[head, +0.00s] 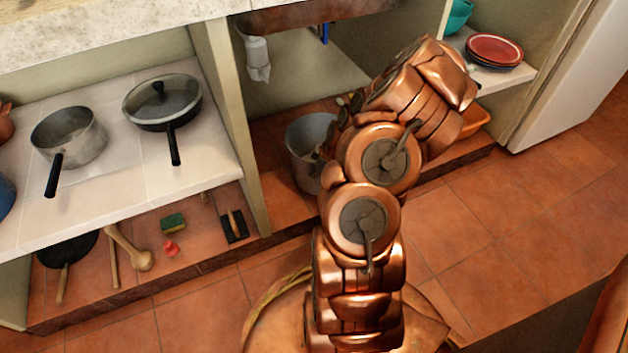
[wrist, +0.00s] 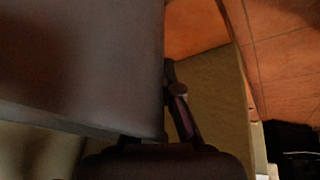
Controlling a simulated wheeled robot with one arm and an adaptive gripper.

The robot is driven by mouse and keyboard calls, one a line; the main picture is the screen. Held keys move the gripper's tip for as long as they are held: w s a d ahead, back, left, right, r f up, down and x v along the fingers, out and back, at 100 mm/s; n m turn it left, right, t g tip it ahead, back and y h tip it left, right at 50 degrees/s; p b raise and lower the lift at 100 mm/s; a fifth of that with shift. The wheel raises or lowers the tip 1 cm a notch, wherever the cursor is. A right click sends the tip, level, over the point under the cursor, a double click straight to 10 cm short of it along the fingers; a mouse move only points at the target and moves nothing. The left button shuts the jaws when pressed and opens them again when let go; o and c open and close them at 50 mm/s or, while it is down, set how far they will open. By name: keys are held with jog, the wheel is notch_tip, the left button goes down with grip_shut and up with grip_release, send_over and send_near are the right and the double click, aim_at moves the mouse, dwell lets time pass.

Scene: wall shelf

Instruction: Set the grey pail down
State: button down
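The grey pail (head: 305,148) is upright in the middle bay under the counter, low over the tiled bottom shelf. My arm covers its right side, and I cannot tell whether its base touches the shelf. My gripper (head: 325,152) is at the pail's right side, mostly hidden behind my arm. In the wrist view the pail's wall (wrist: 80,60) fills the left, very close. One dark finger of my gripper (wrist: 167,75) lies against the wall's right edge; the other finger is hidden behind the wall. The gripper looks shut on the pail's wall.
A divider panel (head: 230,115) stands left of the pail. An orange container (head: 474,120) is to the right on the bottom shelf. A saucepan (head: 70,137) and a lidded pan (head: 163,102) stand on the left shelf.

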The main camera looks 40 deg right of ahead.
aim_at(311, 182)
jog(key=shift+w+f, duration=0.1)
jog(key=shift+w, duration=0.2)
jog(key=shift+f+b, duration=0.95)
jog(key=shift+f, duration=0.85)
jog(key=c, duration=1.3)
grip_release()
